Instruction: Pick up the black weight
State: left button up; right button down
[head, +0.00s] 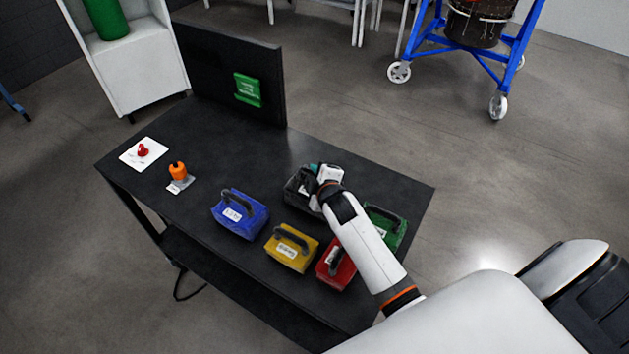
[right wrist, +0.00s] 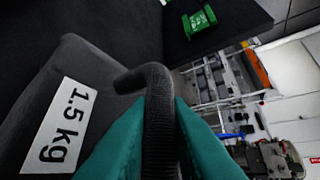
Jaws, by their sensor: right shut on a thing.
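The black weight (head: 296,193) is on the dark table, behind the yellow and red weights. In the right wrist view its dark body (right wrist: 60,75) carries a white "1.5 kg" label, and its curved black handle (right wrist: 158,110) runs between my teal fingers. My right gripper (head: 318,172) is at the top of the black weight and is shut on its handle; it also shows in the right wrist view (right wrist: 160,125). My arm hides part of the weight in the head view. I cannot tell whether it touches the table. My left gripper is not in view.
Blue (head: 240,214), yellow (head: 291,247), red (head: 335,266) and green (head: 388,228) weights stand close by on the table (head: 140,185). An orange item (head: 178,171) and a red item (head: 143,149) are at the left. A dark upright panel (head: 225,75) stands at the back.

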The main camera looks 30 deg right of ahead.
notch_tip(320, 180, up, 10)
jog(key=shift+r+b, duration=0.25)
jog(key=shift+b, duration=0.15)
jog(key=c, duration=2)
grip_release()
jog(key=shift+w, duration=0.1)
grip_shut()
